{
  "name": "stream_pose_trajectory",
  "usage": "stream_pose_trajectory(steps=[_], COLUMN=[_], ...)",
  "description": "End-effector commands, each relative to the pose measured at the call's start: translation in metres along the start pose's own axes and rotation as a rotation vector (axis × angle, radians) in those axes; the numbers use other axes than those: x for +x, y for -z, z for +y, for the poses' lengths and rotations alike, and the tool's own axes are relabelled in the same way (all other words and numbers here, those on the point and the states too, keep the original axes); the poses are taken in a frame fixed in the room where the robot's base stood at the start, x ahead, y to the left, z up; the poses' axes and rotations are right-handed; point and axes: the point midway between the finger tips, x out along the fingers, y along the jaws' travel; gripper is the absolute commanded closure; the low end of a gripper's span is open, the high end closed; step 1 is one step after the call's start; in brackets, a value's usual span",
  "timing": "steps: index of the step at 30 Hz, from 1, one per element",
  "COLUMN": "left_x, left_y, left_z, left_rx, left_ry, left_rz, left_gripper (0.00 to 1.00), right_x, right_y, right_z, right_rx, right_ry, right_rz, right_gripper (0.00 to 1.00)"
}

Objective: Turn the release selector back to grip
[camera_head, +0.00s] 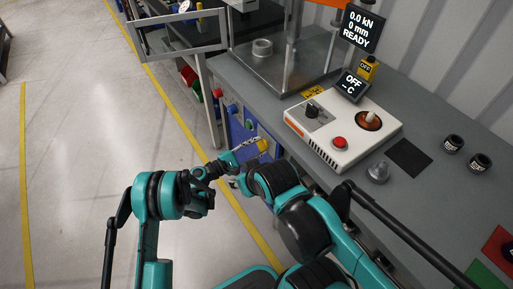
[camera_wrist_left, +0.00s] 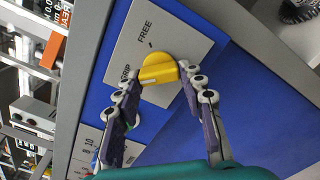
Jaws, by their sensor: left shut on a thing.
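The release selector is a yellow knob (camera_wrist_left: 158,70) on a grey plate (camera_wrist_left: 185,42) lettered FREE and GRIP in the left wrist view. A white line on the knob lies toward the GRIP lettering side. My left gripper (camera_wrist_left: 160,84) has one finger on each side of the knob and is shut on it. In the head view my left gripper (camera_head: 258,150) is at the front of the bench, where the yellow knob (camera_head: 263,145) shows small. The fingers hide part of the plate and the lettering.
The blue front panel (camera_wrist_left: 235,110) surrounds the plate. On the grey bench top (camera_head: 440,105) stand a white control box (camera_head: 345,150) with a red button, a small metal cone (camera_head: 378,172) and two black cylinders. A display reads READY. The floor to the left is clear.

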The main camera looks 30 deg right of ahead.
Motion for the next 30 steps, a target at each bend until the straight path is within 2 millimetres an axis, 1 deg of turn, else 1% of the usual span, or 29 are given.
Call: stream_pose_trajectory(steps=[1, 2, 3, 11, 14, 17, 24, 27, 30], left_x=[0.0, 0.0, 0.0, 0.0, -0.005, -0.018, -0.07, -0.09, -0.105], left_y=[0.0, 0.0, 0.0, 0.0, 0.0, 0.001, 0.001, 0.001, 0.001], left_z=[-0.001, -0.001, -0.001, 0.0, 0.0, 0.001, 0.001, 0.001, 0.0], left_rx=[0.0, 0.0, 0.0, 0.0, 0.0, 0.0, 0.0, 0.0, 0.0], left_ry=[0.001, 0.001, 0.001, 0.001, 0.0, -0.002, -0.002, -0.001, 0.0], left_rz=[0.0, 0.0, 0.0, 0.0, 0.0, 0.003, 0.003, 0.003, 0.002], left_gripper=[0.53, 0.45, 0.4, 0.4, 0.4, 0.4, 0.4, 0.4, 0.4], right_x=[0.0, 0.0, 0.0, 0.0, 0.0, 0.0, 0.0, 0.0, 0.0], right_y=[0.0, 0.0, 0.0, 0.0, 0.0, 0.0, 0.0, 0.0, 0.0], right_z=[0.0, 0.0, 0.0, 0.0, 0.0, 0.0, 0.0, 0.0, 0.0], right_rx=[0.0, 0.0, 0.0, 0.0, 0.0, 0.0, 0.0, 0.0, 0.0], right_ry=[0.0, 0.0, 0.0, 0.0, 0.0, 0.0, 0.0, 0.0, 0.0], right_rz=[0.0, 0.0, 0.0, 0.0, 0.0, 0.0, 0.0, 0.0, 0.0], right_gripper=[0.6, 0.6, 0.6, 0.6, 0.6, 0.6, 0.6, 0.6, 0.6])
